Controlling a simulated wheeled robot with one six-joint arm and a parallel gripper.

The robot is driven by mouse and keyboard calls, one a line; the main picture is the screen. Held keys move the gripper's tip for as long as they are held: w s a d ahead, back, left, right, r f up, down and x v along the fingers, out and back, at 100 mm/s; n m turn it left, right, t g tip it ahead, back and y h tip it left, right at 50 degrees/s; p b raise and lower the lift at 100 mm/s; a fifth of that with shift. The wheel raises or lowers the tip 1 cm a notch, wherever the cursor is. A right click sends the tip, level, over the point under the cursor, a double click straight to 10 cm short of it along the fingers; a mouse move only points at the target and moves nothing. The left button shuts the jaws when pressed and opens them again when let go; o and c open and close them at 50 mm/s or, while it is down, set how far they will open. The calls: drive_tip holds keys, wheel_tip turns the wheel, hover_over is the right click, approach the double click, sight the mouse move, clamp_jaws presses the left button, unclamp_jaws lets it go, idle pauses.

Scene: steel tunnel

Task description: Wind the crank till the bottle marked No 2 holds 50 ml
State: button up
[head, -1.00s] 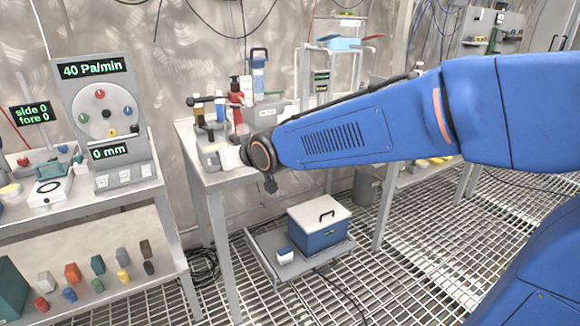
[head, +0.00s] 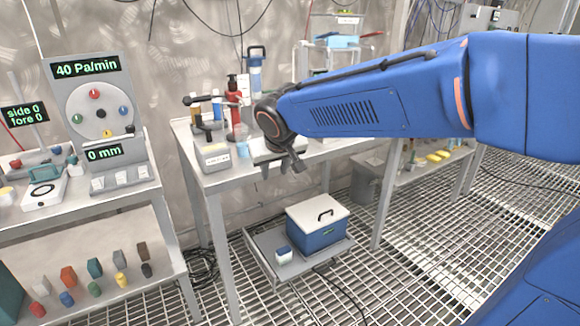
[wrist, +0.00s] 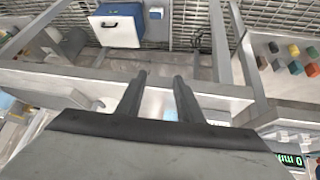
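A small clear bluish vessel (head: 242,148) stands near the front of the middle table. Behind it are a red pump bottle (head: 236,112), a bottle with an orange band (head: 197,112) and a blue one (head: 217,106). A dark horizontal bar with a knob (head: 190,100) stands there too; I cannot tell whether it is the crank. No marking "No 2" or ml level is readable. My gripper (head: 283,168) is at the table's front edge, right of the vessel, touching none of these. Its two fingers (wrist: 160,80) are apart with nothing between them in the wrist view.
A white labelled block (head: 214,158) sits at the table's front left corner. A blue cool box (head: 318,226) stands on a low platform. The left bench holds a gauge panel (head: 90,95) reading 40 Pa/min and 0 mm.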

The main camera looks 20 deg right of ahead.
drive_tip(key=shift+s+d+r+m+g+h, duration=0.2)
drive_tip(key=shift+d+h, duration=0.15)
drive_tip(key=shift+d, duration=0.4)
drive_tip(key=shift+s+d+r+m+g+h, duration=0.2)
drive_tip(key=shift+s+d+h, duration=0.1)
drive_tip(key=shift+d, duration=0.4)
drive_tip(key=shift+s+d+r+m+g+h, duration=0.1)
drive_tip(key=shift+s+d+m+h, duration=0.2)
drive_tip(key=shift+d, duration=0.45)
drive_tip(key=shift+w, duration=0.25)
